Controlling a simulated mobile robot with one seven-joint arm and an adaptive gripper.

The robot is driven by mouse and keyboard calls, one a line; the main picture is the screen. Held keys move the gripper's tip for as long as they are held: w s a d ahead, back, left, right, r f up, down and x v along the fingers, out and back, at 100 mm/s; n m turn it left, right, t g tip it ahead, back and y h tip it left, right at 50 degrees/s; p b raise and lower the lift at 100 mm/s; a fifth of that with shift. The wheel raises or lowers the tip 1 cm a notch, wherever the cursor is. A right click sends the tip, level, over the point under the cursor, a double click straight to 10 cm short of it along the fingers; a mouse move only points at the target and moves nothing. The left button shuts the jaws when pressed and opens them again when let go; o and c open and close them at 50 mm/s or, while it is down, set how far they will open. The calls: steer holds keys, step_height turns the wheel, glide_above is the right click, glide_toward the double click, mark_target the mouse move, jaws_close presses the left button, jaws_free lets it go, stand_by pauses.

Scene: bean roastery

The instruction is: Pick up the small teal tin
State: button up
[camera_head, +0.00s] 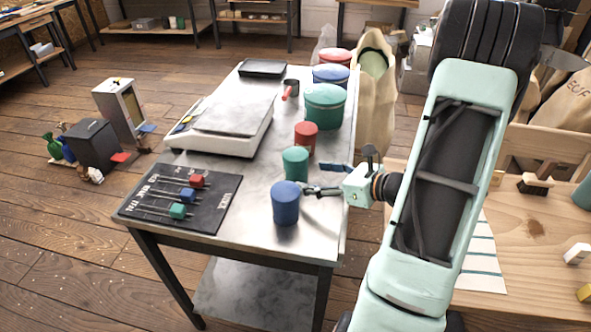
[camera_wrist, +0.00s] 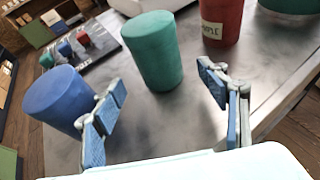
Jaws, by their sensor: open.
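The small teal tin (camera_head: 295,163) stands upright on the metal table, between a blue tin (camera_head: 285,203) in front and a red tin (camera_head: 305,138) behind. In the wrist view the teal tin (camera_wrist: 153,52) is ahead of my open gripper (camera_wrist: 162,88), between the lines of its two fingers and apart from them. The blue tin (camera_wrist: 58,98) is close beside the left finger; I cannot tell if they touch. In the head view my gripper (camera_head: 318,178) reaches in from the right, low over the table's right edge, and is empty.
A larger teal tin (camera_head: 325,106) and a scale (camera_head: 222,122) stand farther back on the table (camera_head: 254,222). The red tin (camera_wrist: 222,20) stands behind right in the wrist view.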

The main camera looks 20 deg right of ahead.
mark_target(296, 172)
steer(key=b+x, duration=0.1)
steer(key=x, duration=0.6)
steer(key=shift+w+r, duration=0.1)
steer(key=shift+r, duration=0.1)
steer(key=c, duration=1.4)
steer(key=shift+o, duration=0.2)
steer(key=shift+r, duration=0.15)
